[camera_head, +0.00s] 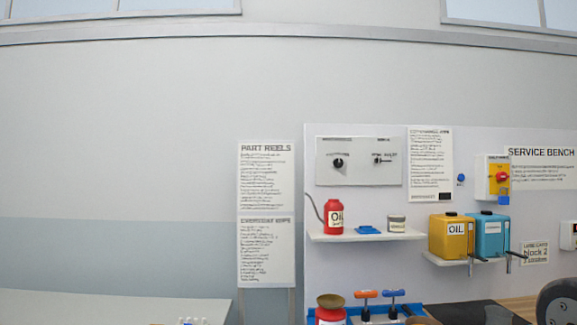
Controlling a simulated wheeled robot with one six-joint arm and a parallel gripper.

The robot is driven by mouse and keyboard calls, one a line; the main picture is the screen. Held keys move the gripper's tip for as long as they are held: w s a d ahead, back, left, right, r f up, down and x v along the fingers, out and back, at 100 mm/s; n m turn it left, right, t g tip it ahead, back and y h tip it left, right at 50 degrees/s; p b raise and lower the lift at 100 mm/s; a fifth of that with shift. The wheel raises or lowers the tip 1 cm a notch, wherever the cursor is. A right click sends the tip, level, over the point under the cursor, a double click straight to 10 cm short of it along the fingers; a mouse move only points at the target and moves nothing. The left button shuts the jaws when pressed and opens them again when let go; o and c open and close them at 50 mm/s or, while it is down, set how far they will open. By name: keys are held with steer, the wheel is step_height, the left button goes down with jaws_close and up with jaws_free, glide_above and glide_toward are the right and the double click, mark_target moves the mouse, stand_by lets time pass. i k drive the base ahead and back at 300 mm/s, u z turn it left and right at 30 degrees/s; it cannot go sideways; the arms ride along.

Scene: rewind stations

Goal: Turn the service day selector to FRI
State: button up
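A pale wall panel (328,180) hangs on the white backboard, right of the middle of the picture. It carries a round black knob (338,162) at left and a smaller black control (378,160) at right. The print around both is too small to read. I cannot tell for sure which one is the service day selector, or where either points. My gripper's fingers are not in view, and nothing is seen touching the panel.
Below the panel a white shelf (350,238) holds a red oil can (333,217), a blue item (369,229) and a small tin (397,223). Yellow (451,237) and blue (490,234) containers stand to the right. A blue tray (413,309) with tools lies below. A dark rounded part shows at bottom right.

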mark_target(338, 162)
steer(key=u, duration=0.05)
steer(key=i, duration=1)
